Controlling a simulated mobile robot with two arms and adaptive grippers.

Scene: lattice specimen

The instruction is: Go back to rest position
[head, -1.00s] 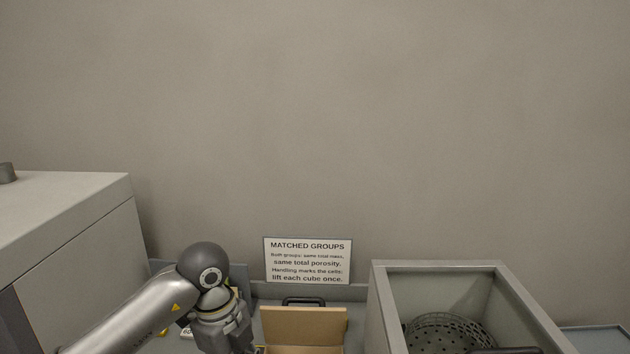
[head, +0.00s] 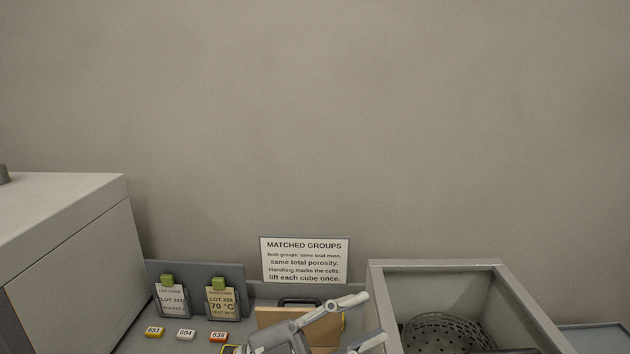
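My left gripper (head: 374,318) shows at the bottom centre of the head view. Its two pale grey fingers are spread apart and point to the right, with nothing seen between them. It is in front of a tan open-lidded case (head: 283,316) with a dark handle and covers part of it. The fingertips overlap the left wall of the grey bin in the picture. The lower part of this arm is cut off by the frame.
A grey open bin (head: 380,279) at right holds a perforated dark basket (head: 445,333). Two lot cards (head: 172,300) (head: 222,302) stand at left, with small numbered tags (head: 186,334) before them. A sign (head: 304,260) stands behind the case. A large grey cabinet (head: 80,270) fills the left.

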